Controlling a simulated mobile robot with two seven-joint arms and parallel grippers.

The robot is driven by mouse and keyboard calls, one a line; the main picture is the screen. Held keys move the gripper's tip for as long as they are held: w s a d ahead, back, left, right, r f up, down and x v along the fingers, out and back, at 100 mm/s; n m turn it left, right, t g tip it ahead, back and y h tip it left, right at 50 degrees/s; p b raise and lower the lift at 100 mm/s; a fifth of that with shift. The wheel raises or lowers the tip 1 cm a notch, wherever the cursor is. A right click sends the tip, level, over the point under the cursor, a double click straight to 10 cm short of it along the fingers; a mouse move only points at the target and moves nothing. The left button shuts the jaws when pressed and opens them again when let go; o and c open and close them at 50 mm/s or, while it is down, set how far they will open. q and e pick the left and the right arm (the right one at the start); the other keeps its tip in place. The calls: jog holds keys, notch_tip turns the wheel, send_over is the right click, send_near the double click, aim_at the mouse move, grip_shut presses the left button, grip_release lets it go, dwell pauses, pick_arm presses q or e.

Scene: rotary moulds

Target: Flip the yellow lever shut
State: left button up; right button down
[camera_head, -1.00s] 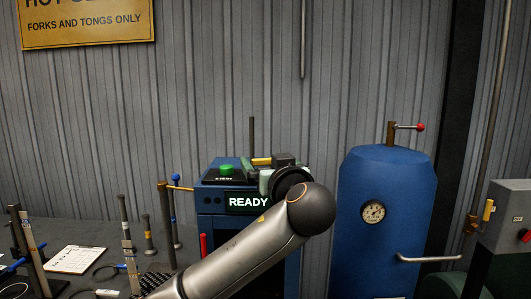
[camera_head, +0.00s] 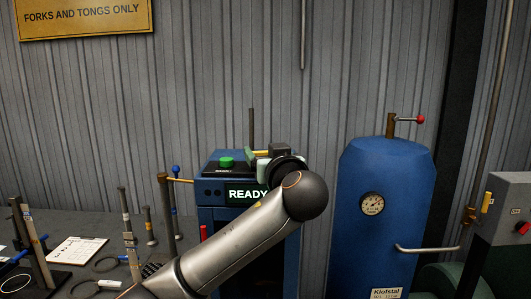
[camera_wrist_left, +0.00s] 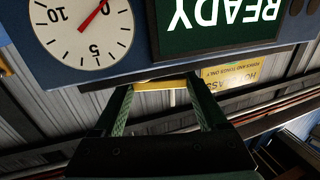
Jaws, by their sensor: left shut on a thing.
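The yellow lever (camera_head: 261,153) shows as a short bar on top of the blue machine (camera_head: 210,190), above its READY screen (camera_head: 247,194). My left gripper (camera_head: 265,165) is at this bar, with its wrist covering the machine's right part. In the left wrist view, the yellow bar (camera_wrist_left: 160,86) lies between the two green-padded fingertips (camera_wrist_left: 160,93), and the gripper is shut on it. The lever's pivot is hidden. My right gripper is in neither view.
A round dial (camera_wrist_left: 82,32) and the screen lie close beside the fingers in the wrist view. A green button (camera_head: 227,162) is left of the gripper. A blue tank (camera_head: 380,200) stands to the right. Metal posts (camera_head: 130,235) and a paper sheet (camera_head: 77,251) are at left.

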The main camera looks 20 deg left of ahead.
pick_arm(q)
jog(key=c, duration=0.4)
jog(key=shift+f+m+t+h+b, duration=0.3)
jog(key=shift+m+t+h+b, duration=0.15)
jog(key=shift+h+b, duration=0.4)
jog(key=shift+w+a+r+m+t+h+b, duration=0.15)
jog(key=shift+m+t+h+b, duration=0.25)
jog(key=shift+m+h, duration=0.25)
jog(key=shift+w+r+m+h, duration=0.15)
jog(key=shift+m+h, duration=0.35)
jog(key=shift+h, duration=0.3)
jog(key=o, duration=1.3)
